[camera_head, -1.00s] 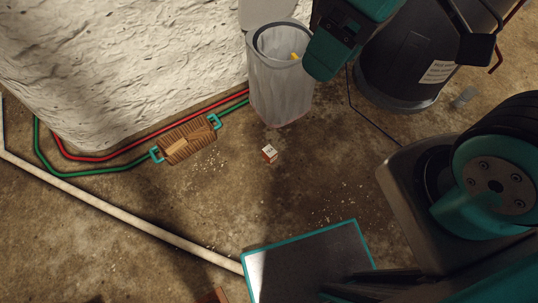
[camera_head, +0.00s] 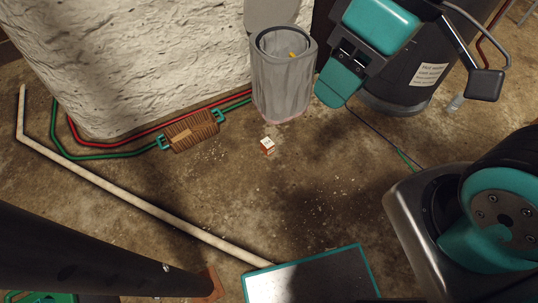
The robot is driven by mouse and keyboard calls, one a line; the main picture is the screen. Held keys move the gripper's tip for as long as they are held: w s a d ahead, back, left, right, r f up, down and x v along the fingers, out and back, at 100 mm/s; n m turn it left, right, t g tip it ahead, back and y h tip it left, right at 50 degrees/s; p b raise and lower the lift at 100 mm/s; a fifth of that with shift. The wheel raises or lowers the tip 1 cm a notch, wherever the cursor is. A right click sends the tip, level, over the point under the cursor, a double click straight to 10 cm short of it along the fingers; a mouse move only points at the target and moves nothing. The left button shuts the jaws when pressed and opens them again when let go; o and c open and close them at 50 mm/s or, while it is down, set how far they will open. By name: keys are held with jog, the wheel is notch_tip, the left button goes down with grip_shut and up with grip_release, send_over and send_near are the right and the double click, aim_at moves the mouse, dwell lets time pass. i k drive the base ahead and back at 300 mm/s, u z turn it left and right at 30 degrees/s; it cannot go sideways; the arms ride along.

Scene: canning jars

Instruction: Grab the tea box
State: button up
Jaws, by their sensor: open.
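A small red-brown box with a white top (camera_head: 267,145), which I take for the tea box, sits alone on the concrete floor near the middle of the head view. My gripper (camera_head: 338,84) is up and to the right of it in the picture, above the floor and well apart from the box. It is open, with nothing seen in it. Only one teal finger shows clearly; the other is hidden.
A grey bin (camera_head: 281,85) stands just behind the box. A black drum (camera_head: 405,75) is behind my gripper. The floor around the box is clear.

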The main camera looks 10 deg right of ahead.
aim_at(267, 146)
jog(key=u, duration=0.15)
jog(key=i, duration=1.15)
jog(key=z, duration=0.25)
